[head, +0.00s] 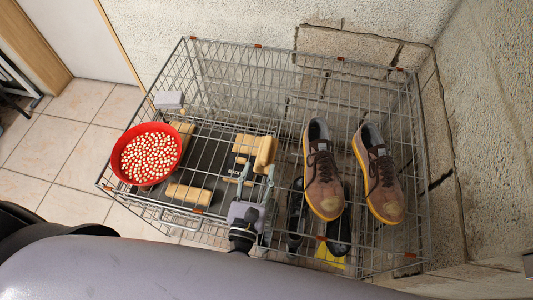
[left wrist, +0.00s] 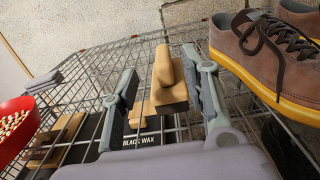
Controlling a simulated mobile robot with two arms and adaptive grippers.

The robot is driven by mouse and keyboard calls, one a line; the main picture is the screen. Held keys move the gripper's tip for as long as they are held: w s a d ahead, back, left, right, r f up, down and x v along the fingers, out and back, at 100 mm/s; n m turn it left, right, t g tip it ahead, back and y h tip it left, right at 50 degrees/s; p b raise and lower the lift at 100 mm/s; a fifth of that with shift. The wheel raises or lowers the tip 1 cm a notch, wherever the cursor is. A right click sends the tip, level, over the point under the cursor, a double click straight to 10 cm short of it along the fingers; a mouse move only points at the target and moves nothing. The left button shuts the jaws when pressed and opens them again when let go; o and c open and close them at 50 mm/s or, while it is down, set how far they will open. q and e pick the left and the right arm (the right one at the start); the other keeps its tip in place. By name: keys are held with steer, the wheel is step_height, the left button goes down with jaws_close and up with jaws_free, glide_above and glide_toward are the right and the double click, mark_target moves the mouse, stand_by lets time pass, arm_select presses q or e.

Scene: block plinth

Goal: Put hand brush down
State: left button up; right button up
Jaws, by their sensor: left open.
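A hand brush (head: 265,150) with a pale wooden back and handle and a darker brown side is at the top wire level of the rack (head: 292,62). In the left wrist view the brush (left wrist: 168,84) is between the two grey fingers of my left gripper (left wrist: 162,78). In the head view my left gripper (head: 257,176) reaches in from below, just in front of the brush. My right gripper is not in view.
A pair of brown shoes (head: 324,182) stands right of the brush. A red bowl of pale pellets (head: 148,152) and a grey block (head: 169,100) are at left. Beneath the wires are more wooden brushes (head: 188,194) and a black box marked BLACK WAX (left wrist: 140,140). Stone walls enclose the right.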

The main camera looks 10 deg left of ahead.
mark_target(266, 147)
arm_select(q)
steer(key=w, duration=0.3)
steer(key=shift+w, duration=0.4)
steer(key=w, duration=0.1)
steer(key=w+b, duration=0.1)
steer(key=w, duration=0.2)
steer(key=shift+w+d+f, duration=0.1)
steer(key=shift+w+f, duration=0.1)
steer(key=shift+f, duration=0.15)
steer(key=shift+w, duration=0.25)
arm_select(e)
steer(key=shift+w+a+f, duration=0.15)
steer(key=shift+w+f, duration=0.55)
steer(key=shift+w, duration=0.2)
arm_select(q)
steer(key=shift+c, duration=0.2)
jaws_close()
